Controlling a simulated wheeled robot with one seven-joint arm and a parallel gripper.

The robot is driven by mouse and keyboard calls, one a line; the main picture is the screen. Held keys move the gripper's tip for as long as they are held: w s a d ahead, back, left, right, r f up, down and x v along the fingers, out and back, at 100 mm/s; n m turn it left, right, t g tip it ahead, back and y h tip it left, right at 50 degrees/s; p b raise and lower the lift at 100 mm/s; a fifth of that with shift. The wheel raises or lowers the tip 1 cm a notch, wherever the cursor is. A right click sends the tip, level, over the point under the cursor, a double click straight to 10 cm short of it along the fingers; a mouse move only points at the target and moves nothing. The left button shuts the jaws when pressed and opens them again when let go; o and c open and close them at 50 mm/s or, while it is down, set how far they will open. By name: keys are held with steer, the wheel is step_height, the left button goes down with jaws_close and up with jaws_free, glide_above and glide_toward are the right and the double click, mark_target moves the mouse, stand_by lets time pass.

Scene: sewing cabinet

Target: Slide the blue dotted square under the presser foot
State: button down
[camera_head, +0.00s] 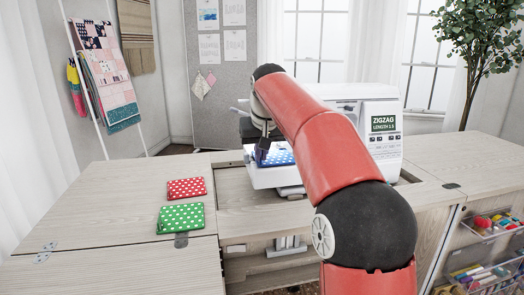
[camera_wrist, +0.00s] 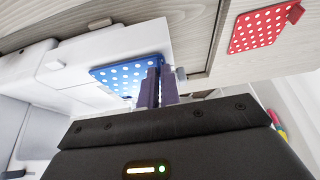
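The blue dotted square (camera_head: 281,154) lies flat on the white bed of the sewing machine (camera_head: 371,98). It also shows in the wrist view (camera_wrist: 122,75), just left of my fingers. My gripper (camera_head: 262,153) points down at the left part of the square in the head view. In the wrist view its dark fingers (camera_wrist: 157,72) are side by side with almost no gap, their tips over or touching one edge of the square. Nothing is clearly seen pinched between them. My arm covers much of the machine, and I cannot make out the presser foot.
A red dotted square (camera_head: 187,188) and a green dotted square (camera_head: 181,218) lie on the cabinet's left top (camera_head: 105,205). Bins of colourful supplies (camera_head: 490,222) are at the lower right. The wood around the left squares is clear.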

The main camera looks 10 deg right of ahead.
steer(key=shift+w, duration=0.4)
steer(key=shift+w, duration=0.55)
stand_by(0.5)
steer(key=c, duration=1.5)
jaws_free()
steer(key=shift+c, duration=0.2)
steer(key=v, duration=0.7)
steer(key=shift+s+r, duration=0.15)
steer(key=shift+r, duration=0.2)
